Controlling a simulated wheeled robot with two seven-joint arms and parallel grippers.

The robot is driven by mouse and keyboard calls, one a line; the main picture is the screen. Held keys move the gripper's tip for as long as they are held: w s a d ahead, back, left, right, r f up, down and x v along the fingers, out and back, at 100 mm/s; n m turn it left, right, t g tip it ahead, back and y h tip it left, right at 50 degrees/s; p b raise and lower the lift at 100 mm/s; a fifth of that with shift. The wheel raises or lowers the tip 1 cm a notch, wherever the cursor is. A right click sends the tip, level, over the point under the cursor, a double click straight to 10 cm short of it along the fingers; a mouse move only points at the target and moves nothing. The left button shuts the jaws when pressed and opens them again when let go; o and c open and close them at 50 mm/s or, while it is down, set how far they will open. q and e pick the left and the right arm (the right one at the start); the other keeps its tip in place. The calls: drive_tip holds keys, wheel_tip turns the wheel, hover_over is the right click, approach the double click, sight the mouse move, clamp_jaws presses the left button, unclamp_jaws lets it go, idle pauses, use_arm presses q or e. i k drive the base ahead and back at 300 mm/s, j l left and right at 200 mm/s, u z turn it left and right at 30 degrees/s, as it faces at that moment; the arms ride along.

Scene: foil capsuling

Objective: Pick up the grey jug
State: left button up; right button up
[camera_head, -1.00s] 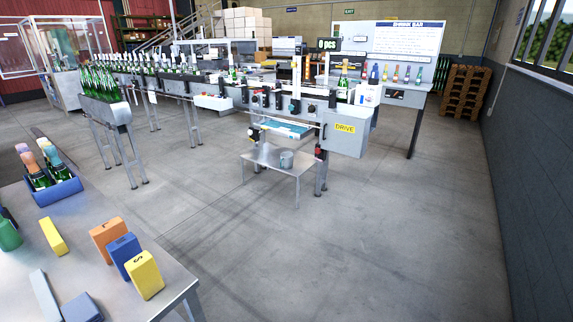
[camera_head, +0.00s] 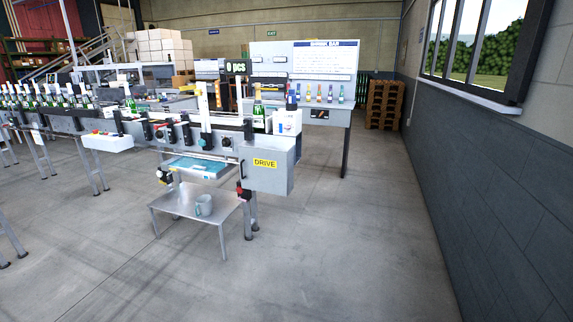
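The grey jug (camera_head: 204,206) stands upright on a low metal side table (camera_head: 172,217), below the front of the capsuling machine. It is small in view. A pale, blurred shape (camera_head: 187,196) shows just left of the jug, and I cannot tell what it is. Neither of my grippers is in view.
The machine (camera_head: 268,176) with its DRIVE label stands behind and above the low table. A conveyor line with bottles (camera_head: 45,100) runs to the left. Pallets (camera_head: 384,104) stand at the back right. The concrete floor (camera_head: 330,250) in front and to the right is clear.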

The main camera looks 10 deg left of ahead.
sight(203, 208)
drive_tip(key=i+j+u, duration=0.15)
drive_tip(key=i+u, duration=0.2)
drive_tip(key=i, duration=0.2)
drive_tip(key=i+u, duration=0.35)
drive_tip(key=i, duration=0.15)
drive_tip(key=i+l+u, duration=0.2)
drive_tip(key=i+u, duration=0.2)
drive_tip(key=i, duration=0.15)
drive_tip(key=i+j+z, duration=1.35)
drive_tip(key=j+z, duration=0.25)
drive_tip(key=j, duration=0.25)
drive_tip(key=i+j+z, duration=0.1)
drive_tip(key=j+z, duration=0.2)
drive_tip(key=j, duration=0.2)
drive_tip(key=j+z, duration=0.3)
drive_tip(key=j, duration=0.15)
